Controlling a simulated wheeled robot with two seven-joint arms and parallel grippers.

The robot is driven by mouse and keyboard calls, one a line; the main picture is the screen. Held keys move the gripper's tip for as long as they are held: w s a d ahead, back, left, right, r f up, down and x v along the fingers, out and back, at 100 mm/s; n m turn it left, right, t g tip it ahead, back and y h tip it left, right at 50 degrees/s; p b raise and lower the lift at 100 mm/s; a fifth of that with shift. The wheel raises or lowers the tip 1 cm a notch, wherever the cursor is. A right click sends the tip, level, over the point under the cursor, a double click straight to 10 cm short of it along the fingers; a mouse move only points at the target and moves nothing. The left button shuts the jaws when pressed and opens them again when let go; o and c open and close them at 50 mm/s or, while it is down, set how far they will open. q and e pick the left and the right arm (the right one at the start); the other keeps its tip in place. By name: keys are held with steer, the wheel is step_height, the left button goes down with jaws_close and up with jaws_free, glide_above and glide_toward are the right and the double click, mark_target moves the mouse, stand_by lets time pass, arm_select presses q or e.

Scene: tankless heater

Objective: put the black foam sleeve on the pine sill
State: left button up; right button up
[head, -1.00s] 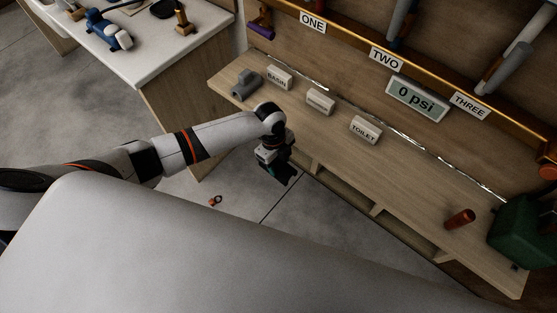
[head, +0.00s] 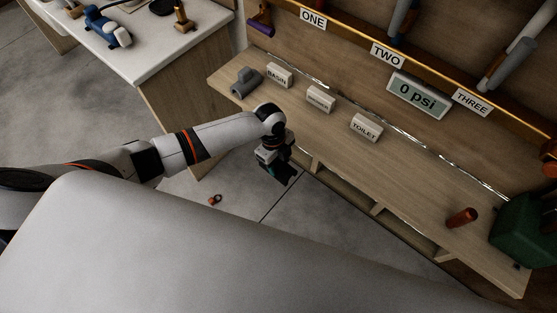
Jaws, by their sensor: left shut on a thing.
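My left gripper (head: 279,170) is in front of the long wooden ledge, above the grey floor. It is shut on a dark thing that looks like the black foam sleeve (head: 287,176); dark fingers and sleeve blend, so its outline is hard to tell. The thing is held in the air, apart from the ledge top. The pale wooden ledge, which I take as the pine sill (head: 395,178), runs from upper left to lower right below the wall board. My right gripper is not in view.
On the ledge stand a grey tee (head: 245,82), white signs BASIN (head: 279,75), a second one (head: 320,98) and TOILET (head: 366,127), a copper-coloured cylinder (head: 461,218) and a green box (head: 525,230). Bare wood lies between TOILET and the cylinder. A white-topped counter (head: 150,50) is at upper left.

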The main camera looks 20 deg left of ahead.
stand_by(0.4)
arm_select(q)
steer(key=shift+r+p, duration=3)
step_height(320, 180, up, 13)
steer(key=a+n+t+b, duration=0.1)
steer(key=n+t+b, duration=0.1)
steer(key=n, duration=0.9)
steer(key=s+a+r+n+y+b, duration=0.1)
steer(key=s+a+r+n, duration=0.2)
steer(key=s+r+n, duration=0.5)
step_height(320, 180, up, 3)
steer(key=n, duration=0.3)
steer(key=shift+a+y, duration=0.15)
steer(key=shift+y, duration=0.15)
